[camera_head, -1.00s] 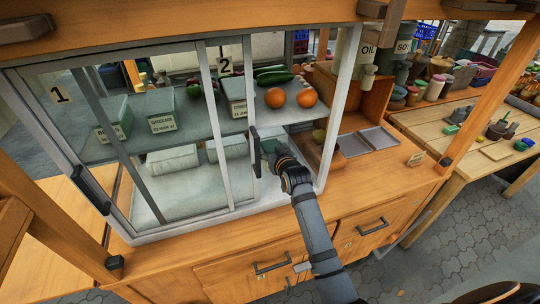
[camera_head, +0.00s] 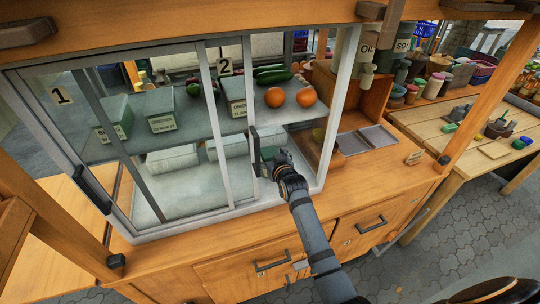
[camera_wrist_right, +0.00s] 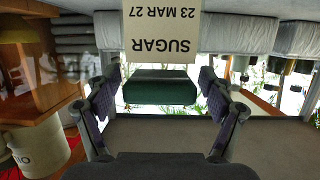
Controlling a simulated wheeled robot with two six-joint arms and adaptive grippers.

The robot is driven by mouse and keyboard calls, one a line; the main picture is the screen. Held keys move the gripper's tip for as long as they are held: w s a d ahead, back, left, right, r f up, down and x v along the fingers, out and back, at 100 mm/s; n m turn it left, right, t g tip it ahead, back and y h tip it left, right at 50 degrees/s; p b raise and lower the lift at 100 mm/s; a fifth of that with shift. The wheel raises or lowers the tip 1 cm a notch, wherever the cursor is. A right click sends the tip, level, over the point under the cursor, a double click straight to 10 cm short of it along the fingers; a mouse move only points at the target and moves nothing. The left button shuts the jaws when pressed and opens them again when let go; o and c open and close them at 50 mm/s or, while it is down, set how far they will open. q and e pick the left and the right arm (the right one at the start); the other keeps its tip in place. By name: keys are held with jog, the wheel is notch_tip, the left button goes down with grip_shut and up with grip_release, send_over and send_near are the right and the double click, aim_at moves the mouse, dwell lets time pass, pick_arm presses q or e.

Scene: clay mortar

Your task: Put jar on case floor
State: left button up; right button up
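My right gripper (camera_head: 273,163) reaches through the open front of the glass case (camera_head: 283,197), under its shelf. The jar's cream label (camera_wrist_right: 162,33) reads SUGAR, 23 MAR 27. In the head view only a small green part of the jar (camera_head: 268,153) shows beside the gripper. The gap between jar and case floor (camera_head: 190,190) cannot be judged. My left gripper is out of view.
The shelf above holds labelled boxes (camera_head: 160,108), two oranges (camera_head: 275,97) and cucumbers (camera_head: 272,75). More boxes (camera_head: 172,160) stand on the case floor. A sliding-door handle (camera_head: 255,153) is close left of the gripper. A frame post (camera_head: 340,110) and wooden box (camera_head: 330,155) are right.

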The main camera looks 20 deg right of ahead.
jog(key=shift+r, duration=0.1)
jog(key=v, duration=1.2)
jog(key=shift+b, duration=0.35)
